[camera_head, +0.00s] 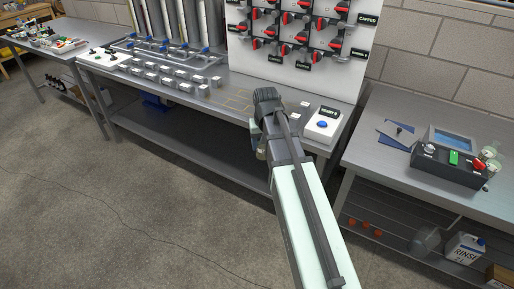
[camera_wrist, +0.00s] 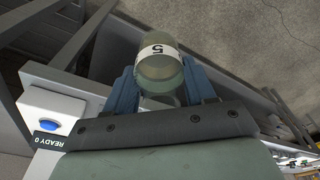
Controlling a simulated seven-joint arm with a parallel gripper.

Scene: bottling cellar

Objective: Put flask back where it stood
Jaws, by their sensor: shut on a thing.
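The flask (camera_wrist: 162,68) is a clear, yellowish-green vessel with a white band marked 5. In the wrist view it sits between the two blue fingers of my gripper (camera_wrist: 163,88), which is shut on it. In the head view my gripper (camera_head: 262,146) is at the front edge of the middle bench, left of the white READY box; my own arm mostly hides the flask there. Yellow outlined squares (camera_head: 237,101) are marked on the bench top, beyond and left of my gripper. I cannot tell where the flask stood.
The white READY box (camera_head: 323,124) with a blue button stands close to the right of my gripper. Grey blocks (camera_head: 171,81) stand in rows on the left. A panel of red-handled parts (camera_head: 310,40) rises behind. A console (camera_head: 450,160) stands on the right bench.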

